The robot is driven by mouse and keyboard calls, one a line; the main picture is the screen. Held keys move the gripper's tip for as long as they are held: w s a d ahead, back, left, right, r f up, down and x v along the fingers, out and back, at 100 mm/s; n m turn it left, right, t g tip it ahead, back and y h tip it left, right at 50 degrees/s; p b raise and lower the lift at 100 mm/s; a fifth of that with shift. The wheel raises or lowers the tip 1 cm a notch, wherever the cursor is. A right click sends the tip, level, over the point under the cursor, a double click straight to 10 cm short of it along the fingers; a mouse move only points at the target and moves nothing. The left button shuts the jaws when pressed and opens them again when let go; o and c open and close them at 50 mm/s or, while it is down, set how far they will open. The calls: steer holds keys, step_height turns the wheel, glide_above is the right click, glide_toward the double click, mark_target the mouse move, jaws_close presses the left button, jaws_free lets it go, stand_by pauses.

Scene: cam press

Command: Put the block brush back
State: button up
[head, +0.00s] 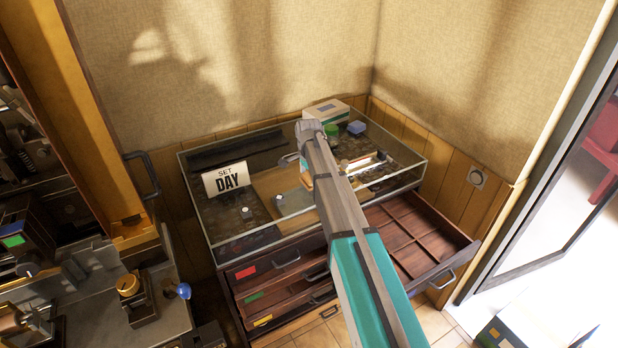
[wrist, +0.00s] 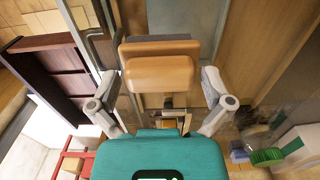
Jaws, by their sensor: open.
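In the wrist view, a rounded tan wooden block with a darker brown layer behind it, likely the block brush (wrist: 160,74), sits between the fingers of my gripper (wrist: 162,84). The fingers are open, with a small gap showing on each side of the block. In the head view, a small orange-tan piece (head: 307,181) shows at the left edge of my arm, above the glass-topped case; it may be the same block.
The glass-topped case (head: 232,243) carries a "SET DAY" sign (head: 225,179), a box (head: 326,109), a green item (head: 332,131) and a blue item (head: 356,128). Below it, a compartmented drawer (head: 425,250) stands open at right. Walls close in behind; a doorway lies right.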

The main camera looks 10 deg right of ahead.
mark_target(309, 176)
steer(key=shift+r, duration=0.1)
step_height(309, 176, up, 12)
steer(key=p, duration=1.2)
steer(key=shift+s, duration=0.1)
stand_by(0.7)
steer(key=s+n, duration=1.4)
steer(key=s, duration=1.5)
